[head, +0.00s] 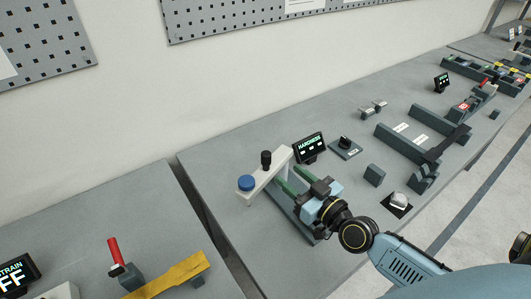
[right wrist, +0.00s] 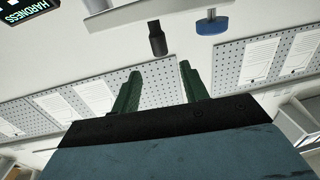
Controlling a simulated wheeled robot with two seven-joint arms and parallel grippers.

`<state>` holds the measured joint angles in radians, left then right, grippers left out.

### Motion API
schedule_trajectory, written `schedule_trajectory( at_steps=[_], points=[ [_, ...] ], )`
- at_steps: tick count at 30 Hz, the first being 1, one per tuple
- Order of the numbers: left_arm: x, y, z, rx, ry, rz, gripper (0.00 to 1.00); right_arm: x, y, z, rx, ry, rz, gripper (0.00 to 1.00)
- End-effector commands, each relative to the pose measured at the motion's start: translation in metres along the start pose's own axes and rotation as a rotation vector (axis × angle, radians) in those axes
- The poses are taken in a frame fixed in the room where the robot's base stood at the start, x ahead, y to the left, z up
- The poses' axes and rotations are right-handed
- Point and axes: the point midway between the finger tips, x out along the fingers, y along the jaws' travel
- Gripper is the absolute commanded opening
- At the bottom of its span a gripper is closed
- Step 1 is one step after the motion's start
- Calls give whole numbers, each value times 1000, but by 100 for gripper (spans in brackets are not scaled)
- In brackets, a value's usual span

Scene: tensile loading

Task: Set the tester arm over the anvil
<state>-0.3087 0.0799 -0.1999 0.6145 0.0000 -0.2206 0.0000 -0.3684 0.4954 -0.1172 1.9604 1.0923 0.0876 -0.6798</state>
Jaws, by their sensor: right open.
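The tester arm (head: 272,174) is a pale bar with a black knob (head: 266,160) on top and a blue disc (head: 246,183) at its left end. My right gripper (head: 284,179) is open, its green fingers pointing at the arm from the front right. In the right wrist view, the black knob (right wrist: 157,38) is beyond the fingers, the blue disc (right wrist: 212,24) right of it, and the pale bar (right wrist: 140,13) above. Nothing shows between the fingers (right wrist: 158,76). A dark base (head: 296,214) lies below, partly hidden by the gripper. I cannot make out the anvil. My left gripper is not in view.
A HARDNESS display (head: 310,147) stands behind the gripper. A switch box (head: 345,148), a grey block (head: 374,175) and a silver dome on a black pad (head: 399,201) are to the right. A gap separates the left table, with its red handle (head: 114,251) and yellow bar (head: 170,276).

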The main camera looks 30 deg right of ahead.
Motion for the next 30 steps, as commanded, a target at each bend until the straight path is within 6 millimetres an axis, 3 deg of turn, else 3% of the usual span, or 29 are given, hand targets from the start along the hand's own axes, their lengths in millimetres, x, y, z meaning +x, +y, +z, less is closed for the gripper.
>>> schedule_trajectory(
  at_steps=[9, 15, 21, 30],
  points=[
    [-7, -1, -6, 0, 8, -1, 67, 60, 0, -2, 1, 3, 1, 44],
    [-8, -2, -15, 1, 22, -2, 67, 88, 0, 0, 0, 1, 0, 44],
    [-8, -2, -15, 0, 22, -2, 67, 101, -1, 0, 1, 0, -1, 44],
    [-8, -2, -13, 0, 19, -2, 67, 103, -1, 0, 0, -1, -1, 44]
  ],
)
